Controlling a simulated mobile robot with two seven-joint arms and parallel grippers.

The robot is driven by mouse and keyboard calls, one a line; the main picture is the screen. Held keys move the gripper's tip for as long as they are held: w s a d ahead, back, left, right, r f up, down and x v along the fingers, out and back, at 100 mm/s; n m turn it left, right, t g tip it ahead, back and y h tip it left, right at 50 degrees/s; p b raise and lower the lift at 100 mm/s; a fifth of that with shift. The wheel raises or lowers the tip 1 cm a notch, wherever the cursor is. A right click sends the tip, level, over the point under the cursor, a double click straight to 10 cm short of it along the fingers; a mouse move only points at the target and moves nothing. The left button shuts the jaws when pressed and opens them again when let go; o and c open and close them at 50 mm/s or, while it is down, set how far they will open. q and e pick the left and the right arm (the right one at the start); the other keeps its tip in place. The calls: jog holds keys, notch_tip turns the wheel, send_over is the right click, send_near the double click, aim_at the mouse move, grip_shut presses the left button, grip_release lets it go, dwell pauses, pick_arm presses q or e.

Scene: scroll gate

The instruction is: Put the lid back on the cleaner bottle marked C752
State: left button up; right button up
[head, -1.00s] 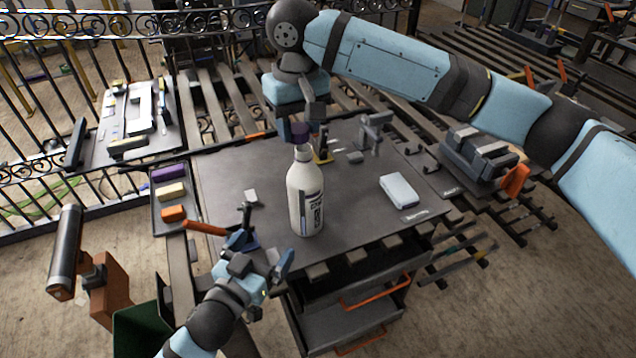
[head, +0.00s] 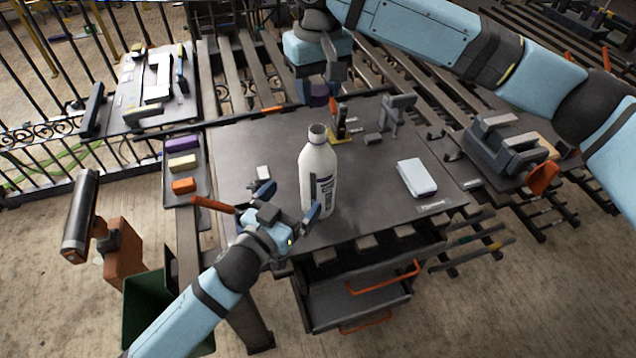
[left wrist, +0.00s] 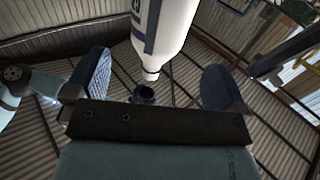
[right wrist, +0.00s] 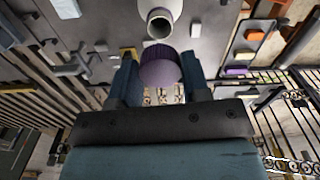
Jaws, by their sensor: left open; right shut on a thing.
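The white cleaner bottle (head: 319,175) stands upright on the dark worktop with its neck open. Its label is partly turned away, and I cannot read the mark. My right gripper (right wrist: 160,80) is shut on the purple lid (right wrist: 160,66). In the head view the lid (head: 318,95) hangs beyond the bottle, above and apart from its mouth. The open mouth (right wrist: 160,24) shows just past the lid in the right wrist view. My left gripper (head: 290,198) is open beside the bottle's lower left. In the left wrist view the bottle (left wrist: 165,30) lies between and beyond the fingers.
The worktop (head: 260,145) holds a white box (head: 416,177) at right and a grey clamp-like tool (head: 397,112) at the back. A tray (head: 184,205) with coloured blocks is at left. A grey vise (head: 505,145) stands at far right.

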aim_at(317, 169)
pick_arm(q)
jog(key=x, duration=1)
jog(key=shift+w+d, duration=0.1)
jog(key=shift+c, duration=0.2)
jog(key=c, duration=1.1)
pick_arm(e)
jog(key=shift+f, duration=2.5)
